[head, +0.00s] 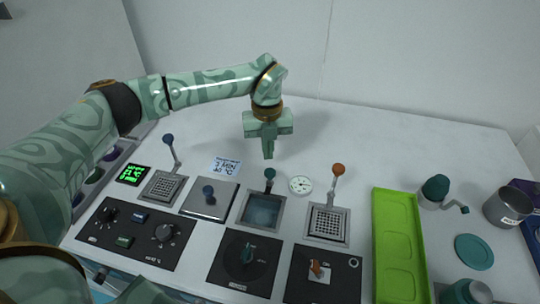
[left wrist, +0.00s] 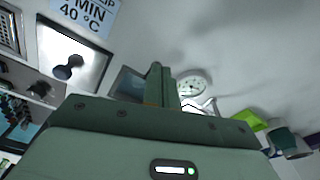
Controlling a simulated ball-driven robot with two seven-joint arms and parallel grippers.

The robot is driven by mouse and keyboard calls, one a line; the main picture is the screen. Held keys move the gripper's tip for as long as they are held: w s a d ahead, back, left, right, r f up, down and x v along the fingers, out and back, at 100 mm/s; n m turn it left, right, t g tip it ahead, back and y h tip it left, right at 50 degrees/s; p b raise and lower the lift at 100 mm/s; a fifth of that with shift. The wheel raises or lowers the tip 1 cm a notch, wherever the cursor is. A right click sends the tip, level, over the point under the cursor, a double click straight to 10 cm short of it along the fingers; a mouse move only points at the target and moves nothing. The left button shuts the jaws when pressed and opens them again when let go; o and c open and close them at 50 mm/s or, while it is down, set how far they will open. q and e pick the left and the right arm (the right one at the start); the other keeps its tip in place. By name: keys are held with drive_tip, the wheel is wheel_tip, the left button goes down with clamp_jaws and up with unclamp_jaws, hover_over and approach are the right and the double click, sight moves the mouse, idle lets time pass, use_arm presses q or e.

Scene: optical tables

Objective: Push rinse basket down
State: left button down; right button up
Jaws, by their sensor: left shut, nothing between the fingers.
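Two square baskets with perforated grids sit in the white worktop. The left basket (head: 165,187) has an upright lever with a blue knob (head: 168,138). The right basket (head: 328,224) has an upright lever with an orange knob (head: 338,169). I cannot tell which one is the rinse basket. Between them is an open bath (head: 262,211) of bluish liquid, with a teal-knobbed lever (head: 269,174) at its back. My left gripper (head: 268,156) is shut and empty, pointing down above the worktop behind this bath. In the left wrist view its fingers (left wrist: 160,84) are together. My right gripper is not in view.
A steel lid (head: 222,192) with a dark knob lies left of the open bath. A round dial (head: 300,185) is behind and right of it. Control panels line the front. A green tray (head: 398,245) and a metal cup (head: 507,207) stand right. The back worktop is clear.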

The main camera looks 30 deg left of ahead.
use_arm(q)
wheel_tip(320, 180, up, 16)
drive_tip(key=w+a+p, duration=0.1)
drive_tip(key=p, duration=0.2)
drive_tip(key=shift+w, duration=0.15)
drive_tip(key=shift+r, duration=0.1)
idle(0.3)
